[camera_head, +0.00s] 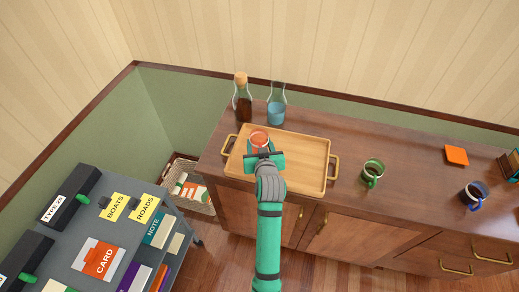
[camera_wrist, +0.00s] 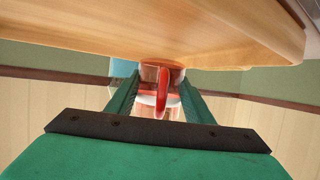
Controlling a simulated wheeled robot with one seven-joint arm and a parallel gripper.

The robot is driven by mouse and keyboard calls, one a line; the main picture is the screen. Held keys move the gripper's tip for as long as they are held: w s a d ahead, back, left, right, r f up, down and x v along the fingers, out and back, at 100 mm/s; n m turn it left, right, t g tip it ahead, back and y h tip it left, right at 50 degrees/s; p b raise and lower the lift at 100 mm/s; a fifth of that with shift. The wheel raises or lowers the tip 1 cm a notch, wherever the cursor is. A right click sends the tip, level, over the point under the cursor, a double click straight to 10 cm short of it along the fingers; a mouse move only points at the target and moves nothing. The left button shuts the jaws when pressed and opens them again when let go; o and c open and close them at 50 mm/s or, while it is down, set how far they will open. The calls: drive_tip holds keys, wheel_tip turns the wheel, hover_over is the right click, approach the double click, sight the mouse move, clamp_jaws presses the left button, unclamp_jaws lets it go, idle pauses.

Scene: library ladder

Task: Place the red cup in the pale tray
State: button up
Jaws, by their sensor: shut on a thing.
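The red cup (camera_head: 259,137) is see-through red and sits between the fingers of my gripper (camera_head: 263,154), over the left back part of the pale tray (camera_head: 305,147). In the wrist view, the red cup (camera_wrist: 148,75) has its handle facing the camera, and my gripper (camera_wrist: 160,88) has a finger on each side of it. My gripper is shut on the cup. The tray (camera_wrist: 160,30) fills the top of this upside-down view. The cup looks upright and very near the tray floor; I cannot tell whether it touches. My gripper hides part of the cup in the head view.
A corked dark bottle (camera_head: 242,100) and a carafe with blue liquid (camera_head: 276,108) stand behind the tray. A green mug (camera_head: 372,172), an orange square (camera_head: 456,155) and a blue mug (camera_head: 473,195) are to the right. A grey cart (camera_head: 75,235) stands at left. Bare wood lies right of the tray.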

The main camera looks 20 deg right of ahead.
drive_tip(key=shift+f, duration=1.5)
drive_tip(key=shift+f, duration=0.15)
drive_tip(key=o, duration=1.1)
drive_tip(key=shift+o, duration=0.2)
drive_tip(key=v, duration=1.2)
drive_tip(key=shift+w+d, duration=0.1)
